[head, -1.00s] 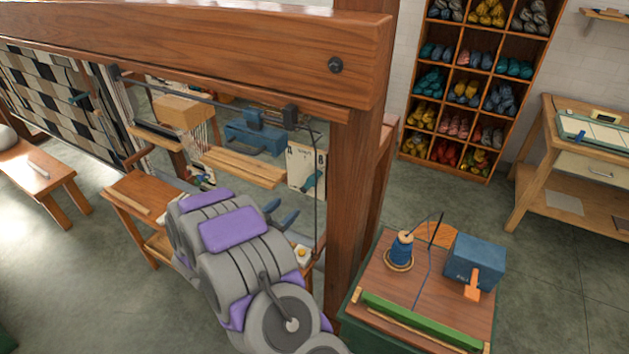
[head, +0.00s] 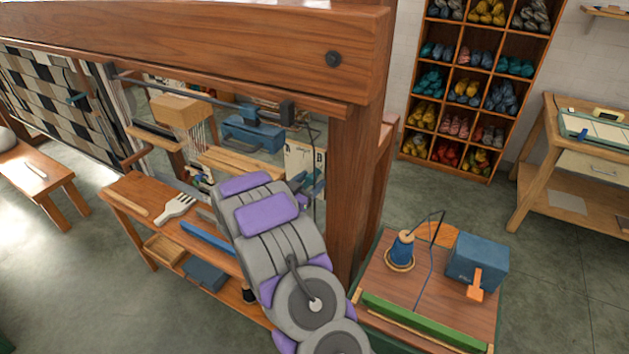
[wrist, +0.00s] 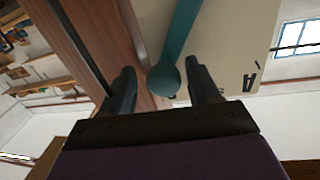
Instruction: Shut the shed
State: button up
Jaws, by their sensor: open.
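A teal lever with a rounded knob (wrist: 165,78) shows in the wrist view in front of a pale card (wrist: 228,45) with dark letter marks. The knob lies between the fingertips of my gripper (wrist: 162,84), which is open. I cannot tell whether either finger touches it. In the head view my gripper (head: 313,184) is beside the loom's right post (head: 350,190), in front of the card (head: 299,158), which it partly covers. The lever is hidden there. The wooden loom's top beam (head: 200,45) crosses above, and its threads and checked cloth (head: 50,90) are at left.
A bench (head: 125,190) below holds a white fork-like comb (head: 177,207) and a blue bar (head: 207,238). A side table at right carries a blue spool (head: 402,250) and a blue box (head: 477,262). Yarn shelves (head: 470,90) stand behind. Open floor lies at right.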

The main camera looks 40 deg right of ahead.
jog(key=shift+w+a+r, duration=0.3)
jog(key=shift+a+r, duration=0.05)
jog(key=shift+a, duration=0.05)
jog(key=shift+d+f, duration=0.25)
jog(key=shift+d, duration=1)
jog(key=shift+c, duration=0.3)
jog(key=shift+a, duration=0.5)
jog(key=c, duration=0.6)
grip_shut()
